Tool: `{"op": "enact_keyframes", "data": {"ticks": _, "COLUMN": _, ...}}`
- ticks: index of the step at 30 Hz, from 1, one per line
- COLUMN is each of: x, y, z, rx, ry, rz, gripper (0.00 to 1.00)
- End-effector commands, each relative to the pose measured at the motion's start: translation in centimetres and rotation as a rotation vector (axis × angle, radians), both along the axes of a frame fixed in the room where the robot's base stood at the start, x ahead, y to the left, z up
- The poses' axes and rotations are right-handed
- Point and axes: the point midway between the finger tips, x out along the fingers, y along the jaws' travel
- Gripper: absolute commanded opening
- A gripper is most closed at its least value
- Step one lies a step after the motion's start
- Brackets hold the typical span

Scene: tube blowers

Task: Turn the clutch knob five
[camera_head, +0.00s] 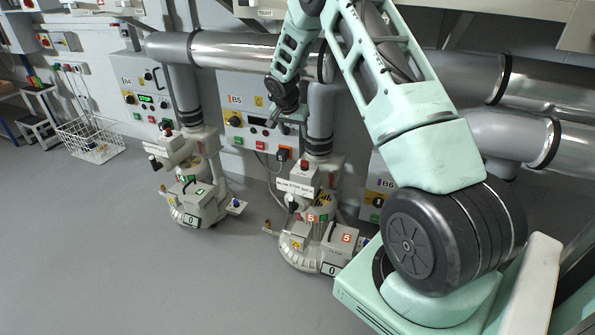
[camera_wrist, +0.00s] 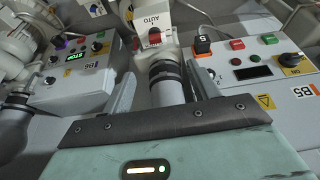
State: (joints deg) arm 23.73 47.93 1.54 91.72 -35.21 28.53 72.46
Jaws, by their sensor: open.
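Blower five (camera_head: 318,240), a cream machine with orange "5" labels, stands on the floor below the pipe. I cannot tell which of these is the clutch knob. My gripper (camera_head: 293,117) is open and empty, in front of panel B5, above the blower. In the wrist view its fingers stand either side of a vertical pipe (camera_wrist: 166,88), which appears beyond them.
Panel B5 (camera_head: 230,97) is on the wall behind my gripper; panel B6 (camera_head: 376,185) is partly hidden by my arm. Blower four (camera_head: 197,197) stands to the left. Large grey pipes (camera_head: 232,48) run overhead. A wire basket (camera_head: 88,140) is farther left. The front floor is clear.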

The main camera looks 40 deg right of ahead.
Motion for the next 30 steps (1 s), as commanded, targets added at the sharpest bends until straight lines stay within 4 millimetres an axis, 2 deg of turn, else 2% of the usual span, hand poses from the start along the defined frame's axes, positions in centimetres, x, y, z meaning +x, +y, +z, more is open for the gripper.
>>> {"op": "enact_keyframes", "data": {"ticks": 3, "x": -0.1, "y": -1.5, "z": -0.9, "rx": -0.01, "ry": -0.006, "rz": -0.03, "gripper": 0.6}}
{"op": "enact_keyframes", "data": {"ticks": 8, "x": 0.0, "y": -2.1, "z": -2.5, "rx": -0.008, "ry": -0.004, "rz": -0.032, "gripper": 0.6}}
{"op": "enact_keyframes", "data": {"ticks": 24, "x": 1.7, "y": -5.8, "z": -12.6, "rx": -0.007, "ry": -0.005, "rz": -0.031, "gripper": 0.6}}
{"op": "enact_keyframes", "data": {"ticks": 30, "x": 2.2, "y": -6.9, "z": -15.4, "rx": -0.006, "ry": -0.005, "rz": -0.029, "gripper": 0.6}}
